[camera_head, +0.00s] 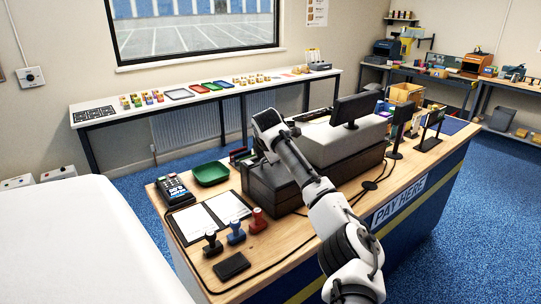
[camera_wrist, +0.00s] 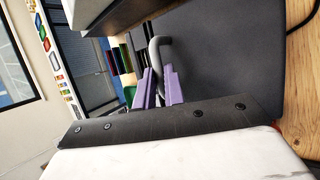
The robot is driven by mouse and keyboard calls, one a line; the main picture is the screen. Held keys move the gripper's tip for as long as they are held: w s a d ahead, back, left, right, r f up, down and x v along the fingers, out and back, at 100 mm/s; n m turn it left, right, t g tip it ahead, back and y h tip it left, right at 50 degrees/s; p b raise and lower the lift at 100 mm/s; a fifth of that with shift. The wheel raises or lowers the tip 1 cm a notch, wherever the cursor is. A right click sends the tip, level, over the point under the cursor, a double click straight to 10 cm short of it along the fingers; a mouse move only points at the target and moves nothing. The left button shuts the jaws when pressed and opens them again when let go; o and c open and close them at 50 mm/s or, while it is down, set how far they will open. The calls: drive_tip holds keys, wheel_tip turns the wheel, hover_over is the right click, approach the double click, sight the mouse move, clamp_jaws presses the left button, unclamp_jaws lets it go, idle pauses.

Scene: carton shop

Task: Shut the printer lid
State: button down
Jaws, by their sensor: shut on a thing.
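In the wrist view, a large flat dark grey panel (camera_wrist: 220,60), which looks like the printer lid, fills the right side. A curved grey handle (camera_wrist: 154,48) stands out from it. My gripper (camera_wrist: 158,76) has its two purple fingers closed around the lower part of this handle. In the head view, a dark box (camera_head: 272,190), which seems to be the printer, stands on the counter under my arm. My arm's end hides part of it, and my fingers do not show there. I cannot tell the lid's angle.
The counter (camera_head: 213,282) also holds a green tray (camera_head: 211,173), a card terminal (camera_head: 173,189), a clipboard (camera_head: 190,222), and several stamps (camera_head: 235,233). A grey-topped unit (camera_head: 342,143) and a screen (camera_head: 355,108) stand just right of my gripper. A cable runs along the front.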

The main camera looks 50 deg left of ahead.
drive_tip(key=shift+s+a+r+y, duration=0.25)
drive_tip(key=shift+a+r+y, duration=0.05)
drive_tip(key=shift+a+r, duration=0.3)
drive_tip(key=c, duration=1.8)
unclamp_jaws()
drive_tip(key=shift+a, duration=0.1)
drive_tip(key=o, duration=0.3)
drive_tip(key=shift+a+f, duration=0.4)
drive_tip(key=shift+f, duration=0.05)
drive_tip(key=shift+d, duration=0.15)
drive_tip(key=shift+d, duration=0.1)
